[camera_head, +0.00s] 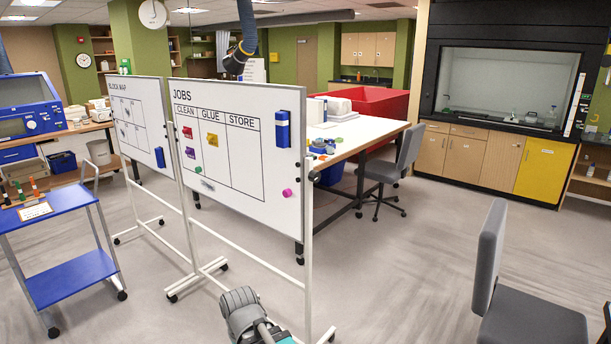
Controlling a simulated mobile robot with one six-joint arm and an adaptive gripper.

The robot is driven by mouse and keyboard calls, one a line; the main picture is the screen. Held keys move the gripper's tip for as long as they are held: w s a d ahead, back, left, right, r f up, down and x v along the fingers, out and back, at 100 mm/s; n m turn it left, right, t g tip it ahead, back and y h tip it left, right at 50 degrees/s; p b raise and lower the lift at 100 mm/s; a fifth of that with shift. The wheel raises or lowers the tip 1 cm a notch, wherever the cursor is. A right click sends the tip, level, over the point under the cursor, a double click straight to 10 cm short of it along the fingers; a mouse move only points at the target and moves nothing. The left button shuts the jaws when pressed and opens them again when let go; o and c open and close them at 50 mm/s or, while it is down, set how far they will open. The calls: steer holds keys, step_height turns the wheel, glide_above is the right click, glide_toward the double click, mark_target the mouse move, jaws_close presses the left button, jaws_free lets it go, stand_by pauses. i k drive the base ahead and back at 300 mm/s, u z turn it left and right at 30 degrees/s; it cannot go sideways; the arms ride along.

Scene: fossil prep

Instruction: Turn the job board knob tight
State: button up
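The job board (245,185) is a white board headed JOBS, with columns CLEAN, GLUE and STORE, on a white wheeled stand (308,260). A small dark knob (314,176) sits on the stand's right post, at the board's right edge. How tight it is cannot be told from here. A grey and teal part of my arm shows at the bottom centre, in front of the board's stand. My gripper is not in view.
A second board (122,118), headed BLOCK MAP, stands to the left. A blue cart (70,280) is at the lower left. A white-topped table (365,130) and grey chair (390,170) stand behind the job board. Another grey chair (515,310) is at right. Floor (410,270) between is clear.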

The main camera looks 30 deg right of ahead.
mark_target(314, 176)
steer(key=i, duration=0.85)
steer(key=z, duration=0.05)
